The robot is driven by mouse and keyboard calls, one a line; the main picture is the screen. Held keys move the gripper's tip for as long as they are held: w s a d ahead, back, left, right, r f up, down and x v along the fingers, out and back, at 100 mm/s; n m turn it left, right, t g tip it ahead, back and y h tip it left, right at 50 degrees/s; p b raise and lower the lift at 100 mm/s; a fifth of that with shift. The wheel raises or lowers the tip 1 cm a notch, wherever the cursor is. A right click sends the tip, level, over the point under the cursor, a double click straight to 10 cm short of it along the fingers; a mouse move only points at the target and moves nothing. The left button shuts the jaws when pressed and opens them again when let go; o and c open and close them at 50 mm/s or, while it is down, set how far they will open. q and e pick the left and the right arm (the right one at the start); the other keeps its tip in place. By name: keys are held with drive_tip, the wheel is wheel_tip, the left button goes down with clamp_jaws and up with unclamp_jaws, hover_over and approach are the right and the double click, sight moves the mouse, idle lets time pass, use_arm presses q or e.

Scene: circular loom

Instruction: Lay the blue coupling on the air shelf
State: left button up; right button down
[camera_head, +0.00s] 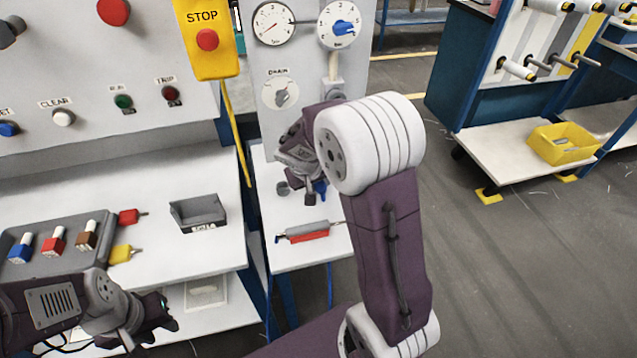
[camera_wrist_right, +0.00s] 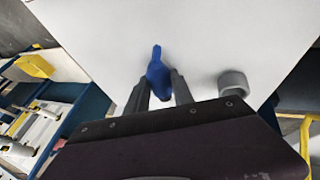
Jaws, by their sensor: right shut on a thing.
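The blue coupling (camera_wrist_right: 157,72) is between the fingers of my right gripper (camera_wrist_right: 160,88) in the right wrist view, its narrow tip pointing away from the gripper. In the head view the right gripper (camera_head: 303,190) is over the white shelf (camera_head: 285,258) under the gauges, and a bit of the blue coupling (camera_head: 320,187) shows beside it. I cannot tell whether the coupling touches the shelf. My left gripper (camera_head: 158,312) is at the lower left, away from the shelf; its jaw opening is unclear.
A grey fitting (camera_wrist_right: 233,82) stands close beside the right gripper. A red and grey tool (camera_head: 305,232) lies nearer the shelf's front. A yellow STOP box (camera_head: 207,60) and gauges (camera_head: 273,24) are behind. A grey bin (camera_head: 198,213) and plug tray (camera_head: 65,222) are at left.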

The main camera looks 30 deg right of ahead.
sight(317, 185)
drive_tip(key=shift+s+f, duration=0.15)
drive_tip(key=shift+f, duration=0.25)
drive_tip(key=shift+s+a+f+b, duration=0.15)
drive_tip(key=shift+s+f+b, duration=0.2)
drive_tip(key=shift+f+b, duration=0.35)
drive_tip(key=shift+s, duration=0.1)
drive_tip(key=c, duration=1)
unclamp_jaws()
drive_tip(key=shift+b, duration=0.3)
drive_tip(key=r, duration=0.1)
drive_tip(key=a+r+p, duration=0.1)
drive_tip(key=r, duration=0.2)
drive_tip(key=shift+a+r, duration=0.25)
drive_tip(key=shift+r, duration=0.05)
drive_tip(key=v, duration=0.3)
drive_tip(key=p+v, duration=0.1)
drive_tip(key=v, duration=0.1)
drive_tip(key=shift+s+r, duration=0.2)
drive_tip(key=shift+r, duration=0.15)
drive_tip(key=shift+d+r, duration=0.1)
